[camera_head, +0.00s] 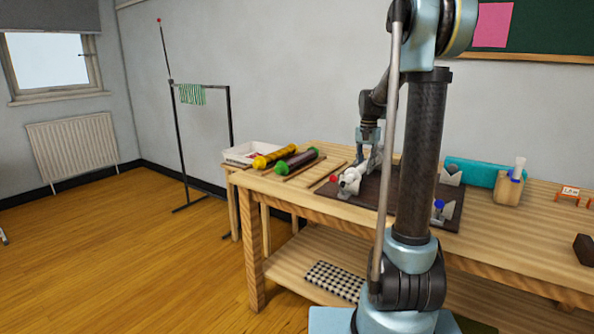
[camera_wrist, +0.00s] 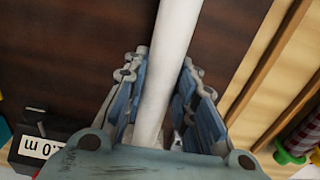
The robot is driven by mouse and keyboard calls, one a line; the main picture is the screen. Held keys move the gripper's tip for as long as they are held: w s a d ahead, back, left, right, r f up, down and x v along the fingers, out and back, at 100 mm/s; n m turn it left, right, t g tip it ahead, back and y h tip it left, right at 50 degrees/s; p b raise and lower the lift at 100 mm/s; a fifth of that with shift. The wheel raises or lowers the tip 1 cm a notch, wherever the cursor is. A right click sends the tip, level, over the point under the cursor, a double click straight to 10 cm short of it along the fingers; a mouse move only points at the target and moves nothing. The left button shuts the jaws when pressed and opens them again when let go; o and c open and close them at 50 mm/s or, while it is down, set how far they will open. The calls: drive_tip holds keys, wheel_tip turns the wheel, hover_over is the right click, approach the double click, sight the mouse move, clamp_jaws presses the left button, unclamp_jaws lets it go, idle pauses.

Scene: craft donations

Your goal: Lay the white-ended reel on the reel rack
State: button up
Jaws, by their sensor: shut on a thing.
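My gripper (camera_wrist: 164,65) is shut on a long white cylinder (camera_wrist: 174,30), which runs up between the fingers over a dark brown board in the wrist view. I take it for the white-ended reel; its ends are not clearly seen. In the head view my gripper (camera_head: 371,164) is low over the left part of the dark board (camera_head: 400,205), just right of a white piece (camera_head: 350,180). The reel rack has wooden rails (camera_head: 327,174) left of the board; its rails (camera_wrist: 267,72) also show at right in the wrist view.
A yellow reel (camera_head: 273,157) lies left of the purple one, beside a white tray (camera_head: 250,152). Space between the right-hand rails looks clear.

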drive_tip(key=shift+r, duration=4.05)
